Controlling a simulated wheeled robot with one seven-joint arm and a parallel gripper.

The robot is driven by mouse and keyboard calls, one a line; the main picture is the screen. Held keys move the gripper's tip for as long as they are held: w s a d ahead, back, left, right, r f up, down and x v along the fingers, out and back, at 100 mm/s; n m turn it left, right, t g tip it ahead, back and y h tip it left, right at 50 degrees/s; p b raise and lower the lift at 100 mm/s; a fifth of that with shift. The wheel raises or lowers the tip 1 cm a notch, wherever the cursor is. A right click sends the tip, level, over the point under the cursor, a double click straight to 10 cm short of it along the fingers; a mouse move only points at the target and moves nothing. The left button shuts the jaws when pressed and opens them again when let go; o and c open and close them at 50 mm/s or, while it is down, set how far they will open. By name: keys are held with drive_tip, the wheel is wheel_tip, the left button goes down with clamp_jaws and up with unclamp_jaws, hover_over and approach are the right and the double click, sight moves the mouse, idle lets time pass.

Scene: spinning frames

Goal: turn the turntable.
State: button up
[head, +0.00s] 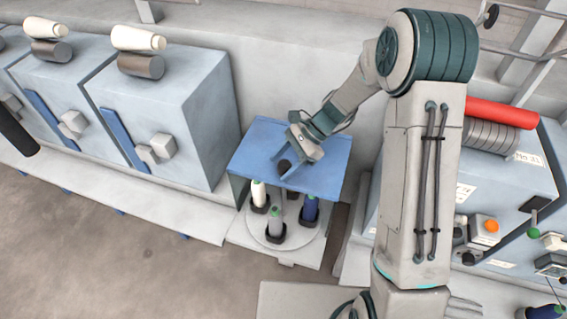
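The turntable (303,243) is a round light-grey disc under a blue-topped stand (325,160). It carries several bobbins or bottles in black holders: a cream one (258,194) at left, a grey one with a green tip (277,223) in front, and a blue one (311,208) at right. Another black holder (291,192) shows behind, partly hidden by the blue top. A dark knob (285,167) shows at the top's front part. My gripper (279,168) is above the blue top, its fingers spread with the knob between them. I cannot tell whether they touch it.
Grey-blue machine cabinets (165,110) with rollers stand at left. Another machine (520,190) with a red roller (502,112) and an orange button (491,226) stands at right. The floor (110,255) in front is clear.

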drive_tip(key=b+v, duration=0.1)
drive_tip(key=v, duration=1.2)
drive_tip(key=shift+d+r, duration=0.25)
drive_tip(key=shift+d, duration=0.05)
